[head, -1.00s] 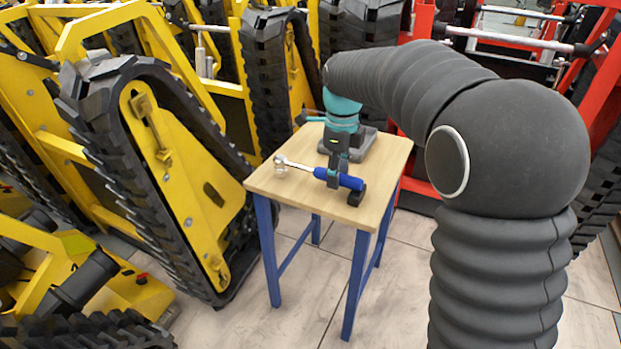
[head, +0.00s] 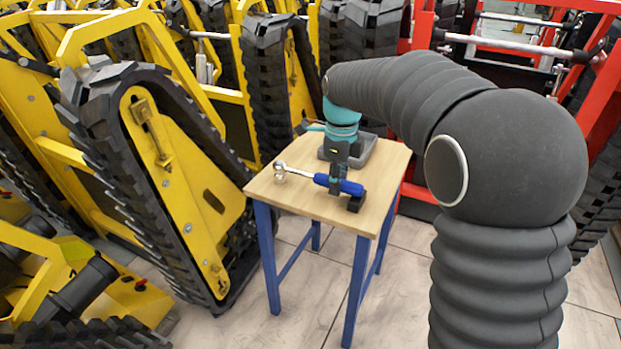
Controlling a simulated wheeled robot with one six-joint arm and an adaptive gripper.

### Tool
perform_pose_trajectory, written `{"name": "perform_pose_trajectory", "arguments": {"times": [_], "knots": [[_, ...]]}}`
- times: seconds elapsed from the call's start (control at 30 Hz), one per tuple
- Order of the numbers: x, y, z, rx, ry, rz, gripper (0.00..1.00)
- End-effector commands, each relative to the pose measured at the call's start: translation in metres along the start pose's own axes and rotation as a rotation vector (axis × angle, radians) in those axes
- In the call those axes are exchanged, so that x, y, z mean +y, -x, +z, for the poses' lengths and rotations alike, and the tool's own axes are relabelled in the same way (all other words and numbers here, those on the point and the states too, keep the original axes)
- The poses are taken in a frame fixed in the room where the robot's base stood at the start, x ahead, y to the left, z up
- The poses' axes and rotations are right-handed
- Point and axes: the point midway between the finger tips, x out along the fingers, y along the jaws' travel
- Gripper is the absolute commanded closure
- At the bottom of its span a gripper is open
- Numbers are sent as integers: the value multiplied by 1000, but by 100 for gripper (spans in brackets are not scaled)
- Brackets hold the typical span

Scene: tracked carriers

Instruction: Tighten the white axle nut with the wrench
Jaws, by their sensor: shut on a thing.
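The wrench (head: 300,174) has a blue handle and a silver shaft with a round head at its left end. It lies level just over the small wooden-topped table. My gripper (head: 337,186) points down and is shut on the blue handle. I cannot tell whether the wrench still touches its black rest. The white axle nut cannot be made out. A yellow tracked carrier (head: 185,190) with a black rubber track stands left of the table.
The table (head: 310,207) has blue legs. A dark grey tray (head: 384,153) sits at its back, behind my gripper. A black block (head: 357,200) is at its front right. Yellow machines crowd the left and a red frame (head: 597,70) the right. Tiled floor is free in front.

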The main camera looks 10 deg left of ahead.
Motion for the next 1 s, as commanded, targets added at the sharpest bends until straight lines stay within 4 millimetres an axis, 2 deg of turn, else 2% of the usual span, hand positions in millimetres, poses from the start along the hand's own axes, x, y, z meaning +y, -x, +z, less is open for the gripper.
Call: {"name": "perform_pose_trajectory", "arguments": {"times": [1.0], "knots": [[0,68,0,-2,0,-2,100]]}}
